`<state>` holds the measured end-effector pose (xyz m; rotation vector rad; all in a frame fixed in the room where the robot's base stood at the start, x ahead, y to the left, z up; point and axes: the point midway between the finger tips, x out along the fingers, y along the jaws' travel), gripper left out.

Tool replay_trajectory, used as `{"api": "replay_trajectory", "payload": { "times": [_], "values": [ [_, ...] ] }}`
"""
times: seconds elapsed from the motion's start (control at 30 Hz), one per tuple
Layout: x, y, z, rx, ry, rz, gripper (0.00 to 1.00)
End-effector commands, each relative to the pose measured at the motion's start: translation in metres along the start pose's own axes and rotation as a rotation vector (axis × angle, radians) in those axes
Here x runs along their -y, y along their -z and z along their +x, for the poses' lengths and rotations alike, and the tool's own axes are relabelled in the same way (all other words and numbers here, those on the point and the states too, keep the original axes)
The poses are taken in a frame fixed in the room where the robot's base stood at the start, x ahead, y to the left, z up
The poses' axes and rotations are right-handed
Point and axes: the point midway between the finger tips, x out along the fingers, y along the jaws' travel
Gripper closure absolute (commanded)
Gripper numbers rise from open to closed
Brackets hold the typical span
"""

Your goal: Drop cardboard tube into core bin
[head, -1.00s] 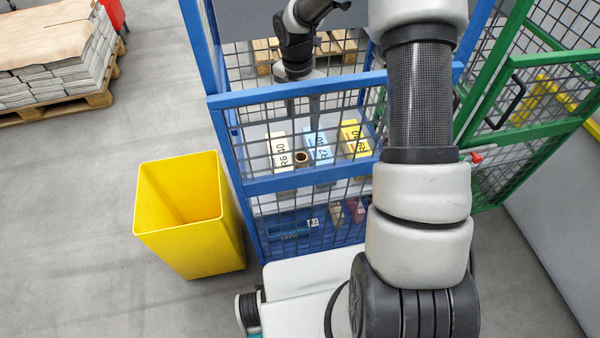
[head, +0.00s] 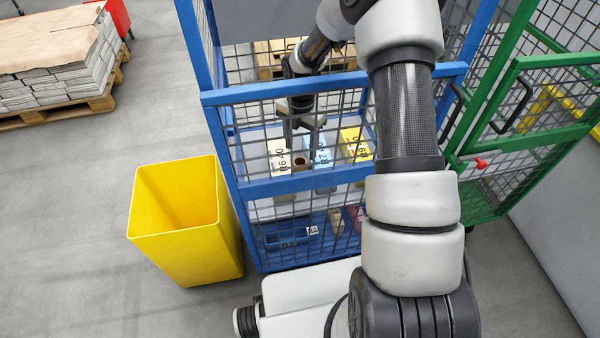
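The cardboard tube (head: 299,161) shows as a small brown ring, its open end up, between the labelled boxes inside the blue cage. The mesh and my gripper partly cover it. My gripper (head: 302,148) points down inside the cage, just above the tube. Its two fingers are spread, with nothing visible between them; whether the tips reach down beside the tube I cannot tell. The yellow bin (head: 188,248), likely the core bin, stands on the floor left of the cage, and the part of its inside that shows is empty.
The blue cage (head: 270,187) has front bars and mesh between the tube and the bin. White, blue and yellow labelled boxes stand close around the tube. A green mesh gate (head: 510,130) is at right. A pallet of newspapers (head: 60,60) is far left. Floor around the bin is clear.

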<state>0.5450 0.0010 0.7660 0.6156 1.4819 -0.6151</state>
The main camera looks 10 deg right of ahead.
Motion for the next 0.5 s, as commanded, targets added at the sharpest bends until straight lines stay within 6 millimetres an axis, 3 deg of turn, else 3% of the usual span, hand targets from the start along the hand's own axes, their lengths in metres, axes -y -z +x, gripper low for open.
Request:
{"api": "replay_trajectory", "payload": {
  "times": [0.37, 0.5],
  "values": [
    [0.002, 0.005, 0.047, -0.001, 0.002, 0.000, 0.46],
    [0.001, 0.005, 0.052, 0.001, -0.001, 0.000, 0.46]
  ]
}}
